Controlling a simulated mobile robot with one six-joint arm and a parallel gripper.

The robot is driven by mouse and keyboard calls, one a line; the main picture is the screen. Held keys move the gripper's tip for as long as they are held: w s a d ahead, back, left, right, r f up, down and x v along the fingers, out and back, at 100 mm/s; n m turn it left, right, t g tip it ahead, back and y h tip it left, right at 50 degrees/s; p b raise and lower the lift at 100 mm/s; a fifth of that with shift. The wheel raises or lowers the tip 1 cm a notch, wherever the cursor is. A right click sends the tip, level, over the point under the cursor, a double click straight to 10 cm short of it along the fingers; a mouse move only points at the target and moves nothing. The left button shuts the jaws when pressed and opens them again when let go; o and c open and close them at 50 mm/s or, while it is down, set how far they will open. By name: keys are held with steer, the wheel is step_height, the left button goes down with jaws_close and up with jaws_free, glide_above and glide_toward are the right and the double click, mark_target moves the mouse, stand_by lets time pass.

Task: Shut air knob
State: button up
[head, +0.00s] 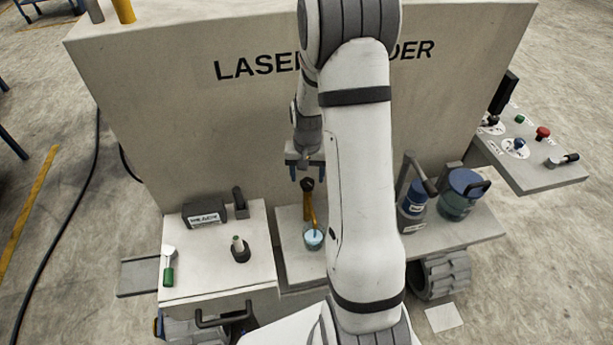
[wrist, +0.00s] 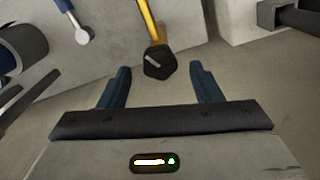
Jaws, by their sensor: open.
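A black faceted knob with a short pale line on its face stands at the end of a yellow pipe. It shows in the wrist view (wrist: 160,66) and in the head view (head: 307,184); I can read no label on it. My gripper (head: 305,171) is open and empty just above the knob. In the wrist view the blue fingers (wrist: 158,76) point toward the knob, which lies between the lines of the two fingers near their tips. I cannot tell whether either finger touches it. My arm hides part of the bench to the right.
A blue-lidded jar (head: 460,195) stands to the right. A black labelled box (head: 204,212) sits on the left table. A side panel (head: 555,178) carries several knobs. The large machine wall (head: 215,130) rises behind my gripper.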

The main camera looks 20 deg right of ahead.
steer(key=shift+f, duration=1.05)
